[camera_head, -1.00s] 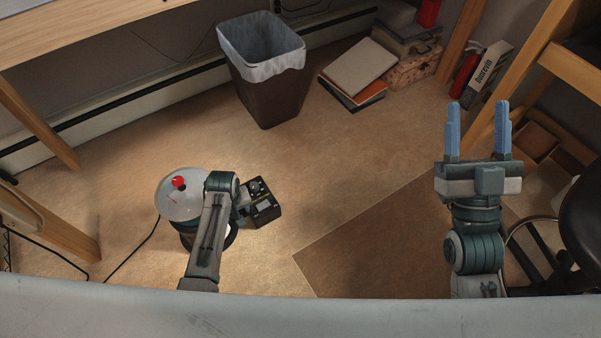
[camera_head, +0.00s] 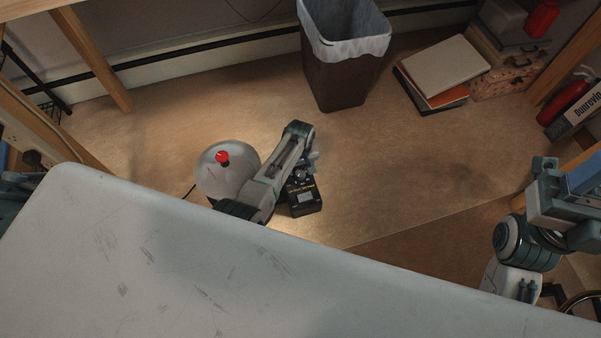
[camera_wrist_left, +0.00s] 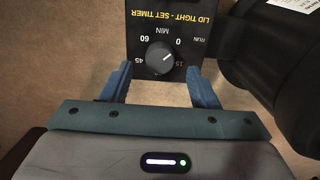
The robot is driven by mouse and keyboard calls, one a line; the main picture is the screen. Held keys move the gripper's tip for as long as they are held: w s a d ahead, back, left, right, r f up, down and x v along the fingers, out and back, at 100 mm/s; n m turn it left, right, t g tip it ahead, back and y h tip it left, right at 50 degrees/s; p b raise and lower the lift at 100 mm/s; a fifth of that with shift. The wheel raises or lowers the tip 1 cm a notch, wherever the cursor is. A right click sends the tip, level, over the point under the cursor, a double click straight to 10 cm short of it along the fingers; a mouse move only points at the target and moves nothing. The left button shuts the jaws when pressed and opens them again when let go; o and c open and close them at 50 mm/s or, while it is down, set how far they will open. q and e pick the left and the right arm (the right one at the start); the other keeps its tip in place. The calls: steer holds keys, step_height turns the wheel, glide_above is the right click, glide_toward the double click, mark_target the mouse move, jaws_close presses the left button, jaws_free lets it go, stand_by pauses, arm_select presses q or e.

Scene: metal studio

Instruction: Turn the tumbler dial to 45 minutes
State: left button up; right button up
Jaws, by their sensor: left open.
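In the left wrist view the round dial (camera_wrist_left: 158,61) shows upside down among marks for 0, 15, 45 and 60. Its pale pointer is directed up and right, seemingly near 0. My left gripper (camera_wrist_left: 161,76) is open, with one finger on each side of the dial's lower part. I cannot tell if they touch it. In the head view my left arm partly hides the box. My right gripper (camera_head: 583,178) is cut off by the right edge.
A dark round body (camera_wrist_left: 265,55) stands close right of the box in the wrist view. A lined waste bin (camera_head: 340,70), stacked books (camera_head: 440,75) and a red extinguisher (camera_head: 565,103) stand further back. The floor right of the box is clear.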

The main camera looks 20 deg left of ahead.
mark_target(300, 173)
arm_select(q)
step_height(300, 173, down, 3)
steer(key=shift+f+b, duration=0.2)
steer(key=shift+b, duration=0.5)
steer(key=c, duration=1)
steer(key=shift+o, duration=0.2)
steer(key=shift+p, duration=0.3)
